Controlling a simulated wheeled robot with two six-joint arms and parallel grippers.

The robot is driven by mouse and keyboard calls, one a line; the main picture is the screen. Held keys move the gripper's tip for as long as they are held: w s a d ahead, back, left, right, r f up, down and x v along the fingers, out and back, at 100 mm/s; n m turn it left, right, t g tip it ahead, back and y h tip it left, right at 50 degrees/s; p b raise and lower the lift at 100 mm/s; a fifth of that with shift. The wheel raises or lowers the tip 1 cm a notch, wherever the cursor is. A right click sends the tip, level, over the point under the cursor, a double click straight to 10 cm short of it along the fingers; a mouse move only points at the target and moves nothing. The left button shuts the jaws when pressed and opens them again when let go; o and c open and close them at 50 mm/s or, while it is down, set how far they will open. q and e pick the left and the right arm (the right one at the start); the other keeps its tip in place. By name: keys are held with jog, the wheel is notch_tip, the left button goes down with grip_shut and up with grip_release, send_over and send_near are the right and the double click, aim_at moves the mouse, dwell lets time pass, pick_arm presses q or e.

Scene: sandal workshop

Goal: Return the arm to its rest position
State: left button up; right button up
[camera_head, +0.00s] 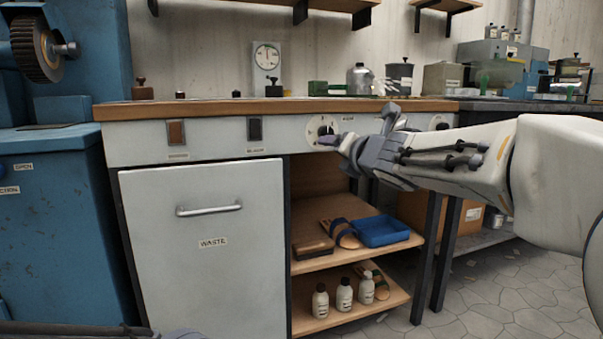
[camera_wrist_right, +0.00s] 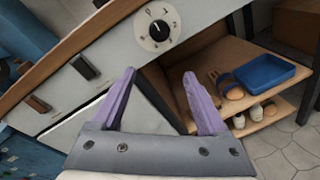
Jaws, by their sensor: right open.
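My right arm comes in from the right in the head view. Its gripper (camera_head: 356,130) is in front of the workbench's front panel, near a round dial (camera_head: 314,131) that it partly hides. In the right wrist view the two purple fingers of this gripper (camera_wrist_right: 159,76) stand apart with nothing between them. The dial (camera_wrist_right: 158,28), white with a black knob, shows whole beyond the fingertips and apart from them. My left gripper cannot be made out; only a small grey piece, perhaps of my left arm, shows at the bottom edge of the head view.
The bench's wooden top (camera_head: 222,109) and a white WASTE door (camera_head: 208,270) are close ahead. Open shelves hold a blue tray (camera_head: 381,231), sandals and several white bottles (camera_head: 344,294). A blue machine (camera_head: 60,220) stands at left. Floor at lower right is clear.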

jog(key=s+a+f+m+g+p, duration=0.35)
jog(key=s+m, duration=0.25)
jog(key=s, duration=0.2)
jog(key=s+a+f+m+g+h+p, duration=0.1)
jog(key=s+a+f+m+g+p, duration=0.25)
jog(key=s+f+m+p, duration=0.35)
jog(key=s+a+f+m+g+p, duration=0.2)
jog(key=s+m+g, duration=0.25)
jog(key=s, duration=0.45)
jog(key=s+f+m+g+p, duration=0.2)
jog(key=s+m+g+p, duration=0.25)
jog(key=s, duration=0.85)
pick_arm(q)
notch_tip(320, 180, up, 56)
jog(key=p, duration=3.7)
pick_arm(e)
notch_tip(320, 180, up, 37)
jog(key=s+m, duration=0.2)
pick_arm(q)
notch_tip(320, 180, down, 34)
jog(key=b, duration=3.4)
pick_arm(e)
notch_tip(320, 180, down, 34)
jog(key=shift+f+h, duration=0.15)
jog(key=shift+h, duration=0.15)
pick_arm(q)
jog(key=shift+b, duration=0.3)
